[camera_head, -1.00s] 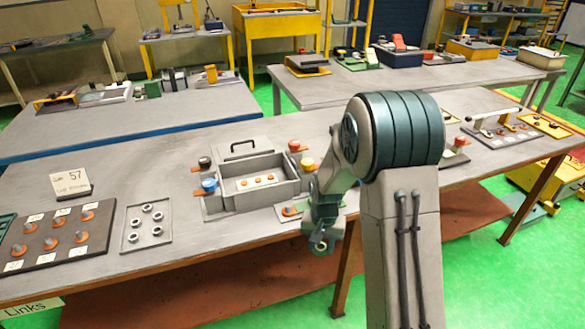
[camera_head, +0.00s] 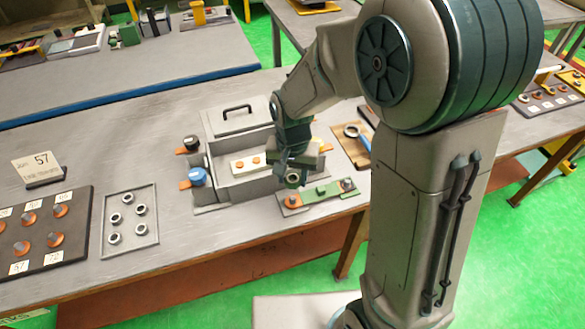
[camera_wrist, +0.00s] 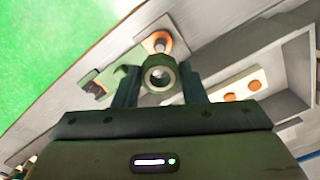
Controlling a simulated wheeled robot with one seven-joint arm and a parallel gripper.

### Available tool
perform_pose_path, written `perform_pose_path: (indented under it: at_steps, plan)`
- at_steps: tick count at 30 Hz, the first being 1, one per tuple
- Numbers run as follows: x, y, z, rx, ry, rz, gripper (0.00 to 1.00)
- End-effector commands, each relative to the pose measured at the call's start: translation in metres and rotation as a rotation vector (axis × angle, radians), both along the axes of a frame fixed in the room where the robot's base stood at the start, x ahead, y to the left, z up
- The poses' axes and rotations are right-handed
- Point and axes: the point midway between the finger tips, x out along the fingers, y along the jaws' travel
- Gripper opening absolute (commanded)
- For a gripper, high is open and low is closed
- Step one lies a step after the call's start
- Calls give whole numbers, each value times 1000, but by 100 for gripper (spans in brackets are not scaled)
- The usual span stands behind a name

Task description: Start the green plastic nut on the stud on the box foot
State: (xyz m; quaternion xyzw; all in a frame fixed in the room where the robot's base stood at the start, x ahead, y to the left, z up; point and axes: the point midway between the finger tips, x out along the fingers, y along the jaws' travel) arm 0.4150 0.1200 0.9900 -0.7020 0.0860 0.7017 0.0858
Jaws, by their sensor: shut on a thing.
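My gripper (camera_head: 293,172) is over the front right part of the grey box (camera_head: 235,190). In the wrist view my gripper (camera_wrist: 160,78) is shut on a dark green ring-shaped nut (camera_wrist: 151,66), held between both fingers with its pale bore facing the camera. In the wrist view an orange-based stud (camera_wrist: 160,44) shows just beyond the nut. They appear apart; the height gap is unclear.
Black and blue (camera_head: 197,177) knobs stand at the box's left side. A tray (camera_head: 130,228) with several pale nuts and a dark board (camera_head: 45,235) with orange-based studs lie to the left. A brown board (camera_head: 350,150) with a ring lies behind the foot.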

Motion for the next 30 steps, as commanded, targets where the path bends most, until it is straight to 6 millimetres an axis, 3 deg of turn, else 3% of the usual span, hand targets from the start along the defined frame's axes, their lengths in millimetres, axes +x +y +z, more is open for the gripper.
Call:
perform_pose_path:
  at_steps: [18,30]
  plan:
    - [0,0,-57,0,0,0,20]
    - [0,0,-60,0,0,0,20]
